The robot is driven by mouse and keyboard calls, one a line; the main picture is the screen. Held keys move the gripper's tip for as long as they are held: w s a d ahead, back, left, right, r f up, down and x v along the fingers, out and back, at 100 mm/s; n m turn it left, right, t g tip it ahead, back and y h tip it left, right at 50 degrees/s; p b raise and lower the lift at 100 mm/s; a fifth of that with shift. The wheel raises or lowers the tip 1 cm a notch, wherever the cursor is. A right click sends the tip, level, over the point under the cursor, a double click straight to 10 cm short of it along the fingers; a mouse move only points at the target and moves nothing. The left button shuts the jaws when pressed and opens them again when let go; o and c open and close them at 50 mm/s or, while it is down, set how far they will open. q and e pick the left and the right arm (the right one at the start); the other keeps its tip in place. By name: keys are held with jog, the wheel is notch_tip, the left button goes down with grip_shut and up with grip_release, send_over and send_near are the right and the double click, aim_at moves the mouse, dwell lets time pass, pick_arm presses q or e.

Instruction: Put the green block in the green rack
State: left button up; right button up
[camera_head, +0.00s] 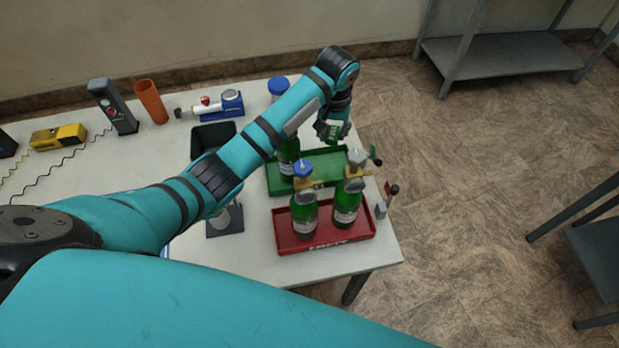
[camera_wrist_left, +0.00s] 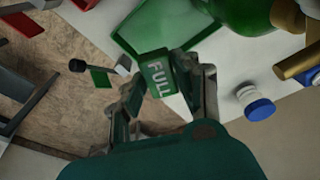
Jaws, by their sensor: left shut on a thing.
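My left gripper (camera_head: 335,128) is shut on the green block (camera_wrist_left: 160,77), a small block with "FULL" in white on its face. In the left wrist view the block sits between the fingertips (camera_wrist_left: 160,92). In the head view the gripper is above the far right part of the green rack (camera_head: 318,182), a shallow green tray; the rack also shows in the left wrist view (camera_wrist_left: 165,22), beyond the block. A green bottle (camera_head: 289,160) stands in the rack, partly behind my arm. My right gripper is not in view.
A red tray (camera_head: 310,243) in front holds two green bottles (camera_head: 304,218) with brass valves. A black bin (camera_head: 212,137) and a blue-capped item (camera_head: 278,87) stand near my left arm.

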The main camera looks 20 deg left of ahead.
aim_at(333, 133)
pick_arm(q)
jog(key=f+b, duration=0.2)
jog(key=f, duration=0.1)
jog(key=shift+w+f, duration=0.2)
jog(key=shift+f, duration=0.3)
jog(key=f, duration=0.9)
jog(key=shift+s+p, duration=0.2)
jog(key=shift+p, duration=0.1)
jog(key=shift+w+f, duration=0.1)
jog(key=shift+f, duration=0.3)
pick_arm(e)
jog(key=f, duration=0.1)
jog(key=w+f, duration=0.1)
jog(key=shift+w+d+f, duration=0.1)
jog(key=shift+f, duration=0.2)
pick_arm(q)
jog(key=shift+f, duration=0.1)
jog(key=o, duration=0.9)
jog(key=shift+o, duration=0.2)
